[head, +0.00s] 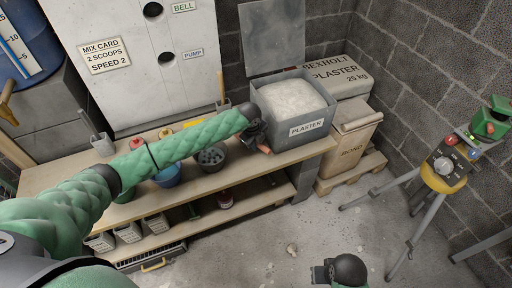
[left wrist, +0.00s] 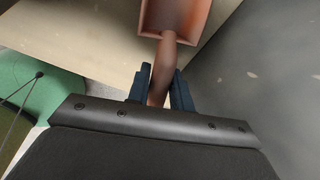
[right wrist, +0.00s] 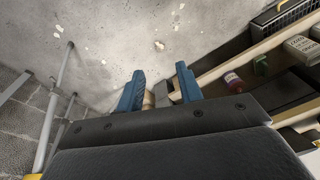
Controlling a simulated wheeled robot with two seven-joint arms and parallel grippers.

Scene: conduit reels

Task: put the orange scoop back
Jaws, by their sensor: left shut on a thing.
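The orange scoop (head: 264,149) is at the right end of the bench, by the front left corner of the grey plaster bin (head: 309,128). My left gripper (head: 258,136) is shut on its handle; the left wrist view shows the handle (left wrist: 167,55) between the blue fingers and the hollow pan (left wrist: 177,14) beyond them. Whether the scoop touches the bench is unclear. The bin's lid (head: 271,38) stands open, and white plaster (head: 291,98) fills it. My right gripper (right wrist: 160,82) is open, low over the floor, with no thing clearly held.
A bowl of dark lumps (head: 211,157) and a blue bowl (head: 167,175) stand on the bench (head: 240,180) left of the scoop. A bond bag (head: 347,150) stands right of the bin. A yellow-headed tripod (head: 443,174) stands at the right.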

